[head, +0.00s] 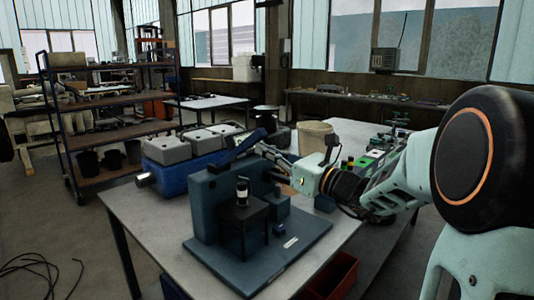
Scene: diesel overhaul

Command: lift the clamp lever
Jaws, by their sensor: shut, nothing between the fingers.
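The clamp fixture (207,205) is a blue-grey upright block on a flat base plate, standing on the near table. A blue bar that looks like the clamp lever (249,141) slants up to the right above the block. My gripper (266,160) reaches in from the right, with its fingers just behind and right of the block's top, close to the bar. The fingers are shut and empty. I cannot tell whether they touch the bar. A small black stand (243,213) in front of the block carries a dark cylinder with a pale band (242,190).
A blue engine block with grey covers (196,143) lies behind the fixture. A beige bucket (315,137) and a bench with small parts (375,160) are behind my arm. A red bin (340,272) is below the table's right edge. The table's left front is clear.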

